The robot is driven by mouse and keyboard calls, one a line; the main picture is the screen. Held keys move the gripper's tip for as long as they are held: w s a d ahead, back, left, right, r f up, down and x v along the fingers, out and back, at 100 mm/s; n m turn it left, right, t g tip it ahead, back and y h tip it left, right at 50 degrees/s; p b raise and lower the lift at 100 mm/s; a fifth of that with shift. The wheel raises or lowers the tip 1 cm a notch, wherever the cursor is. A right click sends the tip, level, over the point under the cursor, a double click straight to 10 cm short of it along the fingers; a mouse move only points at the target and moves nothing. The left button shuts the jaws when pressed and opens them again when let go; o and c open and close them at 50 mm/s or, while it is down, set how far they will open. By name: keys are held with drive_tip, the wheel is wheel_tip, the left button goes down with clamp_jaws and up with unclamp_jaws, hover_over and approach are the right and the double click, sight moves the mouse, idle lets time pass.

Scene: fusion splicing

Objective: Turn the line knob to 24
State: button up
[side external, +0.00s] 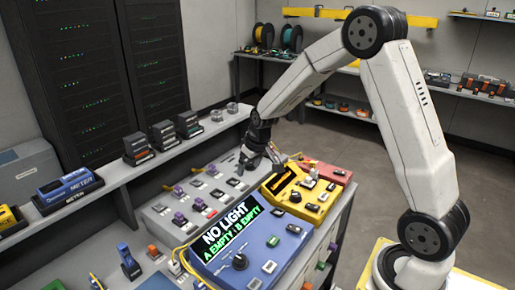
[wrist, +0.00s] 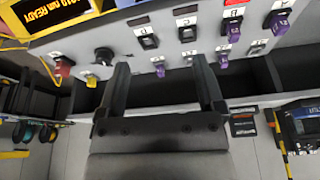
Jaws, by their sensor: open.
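I cannot read which knob is the line knob. In the wrist view, a dark round knob (wrist: 103,56) stands on the grey panel (wrist: 125,42), left of my gripper (wrist: 160,65). In the side external view, another black knob (side external: 240,261) with a pointer is on the blue device, whose screen (side external: 230,233) reads "NO LIGHT, A EMPTY, B EMPTY". My gripper (side external: 261,160) is open and empty over the far end of the grey panel, behind the yellow device (side external: 302,193). The setting of either knob is too small to read.
Purple plugs (wrist: 186,33) and black sockets line the grey panel. A red plug (wrist: 63,68) and a yellow plug (wrist: 91,79) are near its edge. A red box (side external: 333,173) stands behind the yellow device. A shelf with small boxes (side external: 162,134) runs along the left.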

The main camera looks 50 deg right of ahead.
drive_tip(key=m, duration=0.1)
approach(251, 165)
drive_tip(key=f, duration=0.1)
drive_tip(key=shift+w+d+f+t+h, duration=0.15)
drive_tip(key=shift+w+d+t+h, duration=0.15)
drive_tip(key=shift+w+d, duration=0.1)
drive_tip(key=shift+f, duration=0.1)
drive_tip(key=shift+x, duration=3.75)
clamp_jaws()
